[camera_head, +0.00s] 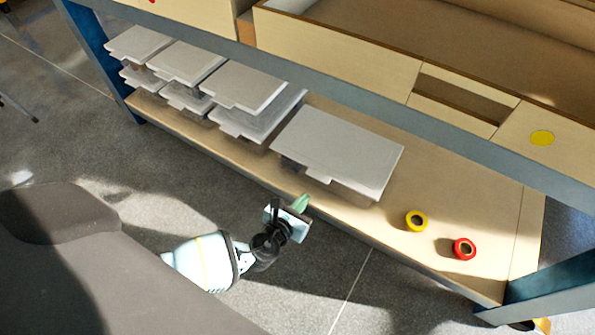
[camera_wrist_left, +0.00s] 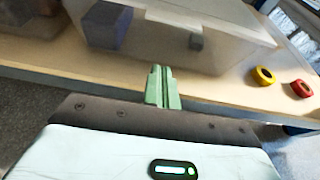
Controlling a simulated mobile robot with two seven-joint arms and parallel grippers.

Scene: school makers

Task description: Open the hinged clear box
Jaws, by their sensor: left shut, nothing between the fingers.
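Several clear boxes with pale grey lids and front tabs sit on the low wooden shelf. The nearest clear box (camera_head: 338,150) stands alone at the right end of the row, its lid lying flat and closed. In the left wrist view the clear box (camera_wrist_left: 200,40) fills the area beyond the fingers, with a dark block (camera_wrist_left: 108,25) and a smaller one inside. My left gripper (camera_head: 302,203) has green fingers, shut and empty, just in front of the shelf edge and below the box's front tab. The fingers also show in the left wrist view (camera_wrist_left: 161,86). My right gripper is not in view.
A yellow tape roll (camera_head: 416,221) and a red tape roll (camera_head: 464,248) lie on the shelf (camera_head: 440,190) to the right of the box. A blue-grey beam (camera_head: 400,118) and wooden bench top overhang the shelf. Other lidded boxes (camera_head: 245,85) stand stacked to the left. Open floor lies in front.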

